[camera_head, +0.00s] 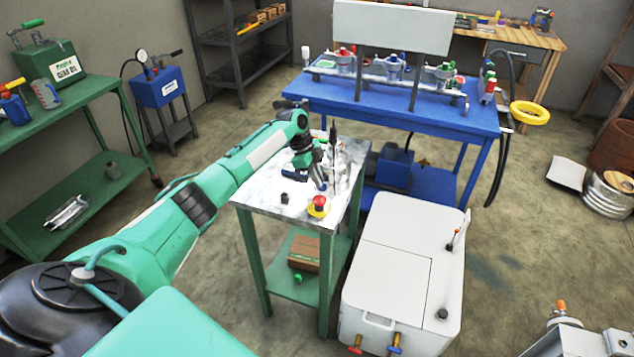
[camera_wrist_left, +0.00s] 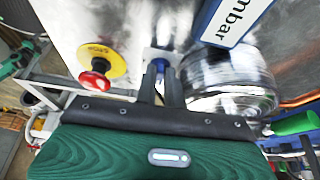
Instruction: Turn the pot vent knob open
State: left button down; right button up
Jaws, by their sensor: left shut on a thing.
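My left gripper (camera_head: 318,183) reaches down over the small metal-topped table. In the left wrist view its two dark fingers (camera_wrist_left: 161,72) are shut on a small blue knob (camera_wrist_left: 154,54), which I take to be the pot vent knob. The fingers hide much of the knob, and I cannot tell how far it is turned. The shiny round metal pot (camera_wrist_left: 232,78) stands right beside the fingers. In the head view the pot is largely hidden behind my gripper and wrist.
A red button on a yellow base (camera_head: 318,206) sits at the table's front edge; it also shows in the wrist view (camera_wrist_left: 98,72). A white "mbar" label (camera_wrist_left: 236,18) is close to the pot. A white chest (camera_head: 395,262) stands right of the table, a blue bench (camera_head: 440,117) behind it.

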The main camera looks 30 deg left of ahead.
pick_arm(q)
jog(key=shift+s+d+f+m+g, duration=0.15)
jog(key=shift+f+m+g, duration=0.15)
jog(key=shift+f, duration=0.2)
pick_arm(e)
jog(key=shift+w+f, duration=0.15)
jog(key=shift+w, duration=0.2)
pick_arm(q)
jog(key=c, duration=1.6)
grip_release()
jog(key=shift+o, duration=0.8)
jog(key=shift+s+r, duration=0.15)
jog(key=shift+r, duration=0.05)
